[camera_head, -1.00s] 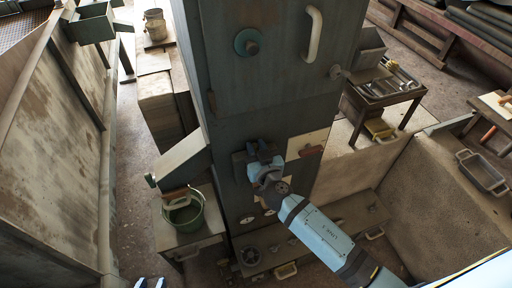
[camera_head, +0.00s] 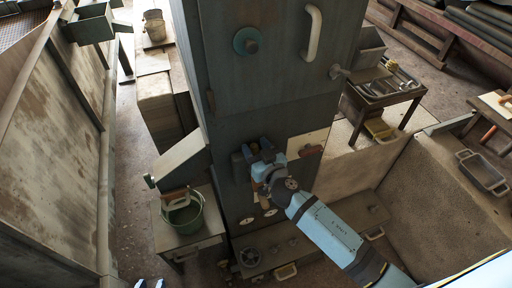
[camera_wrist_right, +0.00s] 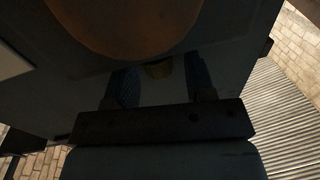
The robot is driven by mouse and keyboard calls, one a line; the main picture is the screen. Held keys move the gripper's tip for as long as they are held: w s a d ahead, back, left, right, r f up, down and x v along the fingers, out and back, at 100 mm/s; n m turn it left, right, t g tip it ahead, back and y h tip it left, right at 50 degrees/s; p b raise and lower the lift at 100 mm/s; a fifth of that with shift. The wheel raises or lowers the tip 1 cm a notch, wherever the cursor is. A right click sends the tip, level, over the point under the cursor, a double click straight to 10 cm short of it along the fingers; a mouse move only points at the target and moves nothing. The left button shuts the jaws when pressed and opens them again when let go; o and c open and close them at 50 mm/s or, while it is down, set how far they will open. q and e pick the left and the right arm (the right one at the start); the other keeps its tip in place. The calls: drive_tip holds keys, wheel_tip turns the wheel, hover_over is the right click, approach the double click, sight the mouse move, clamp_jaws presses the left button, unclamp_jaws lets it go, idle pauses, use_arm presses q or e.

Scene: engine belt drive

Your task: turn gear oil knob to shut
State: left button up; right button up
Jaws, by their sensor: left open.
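My right gripper (camera_head: 258,152) is at the front of the dark upright cabinet (camera_head: 270,95), low on its face. In the right wrist view its two dark bluish fingers (camera_wrist_right: 160,85) stand apart, with a small yellowish part (camera_wrist_right: 159,69) showing between them and dark gaps at its sides. I cannot tell whether that part is the gear oil knob or whether a finger touches it; the gripper hides the spot in the head view. My left gripper (camera_head: 151,284) shows only its tips at the bottom edge, apart and empty, away from the cabinet.
A teal round knob (camera_head: 247,41), a pale handle (camera_head: 313,33) and a reddish-brown handle (camera_head: 310,151) are on the cabinet. A green bucket (camera_head: 184,214) stands left on a small table. A tool table (camera_head: 384,92) is at the right. A brown round shape (camera_wrist_right: 125,20) fills the wrist view's top.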

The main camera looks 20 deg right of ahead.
drive_tip(key=s+d+b, duration=0.2)
drive_tip(key=s+b, duration=0.1)
drive_tip(key=s, duration=1)
drive_tip(key=shift+s+d, duration=0.15)
drive_tip(key=shift+s, duration=0.15)
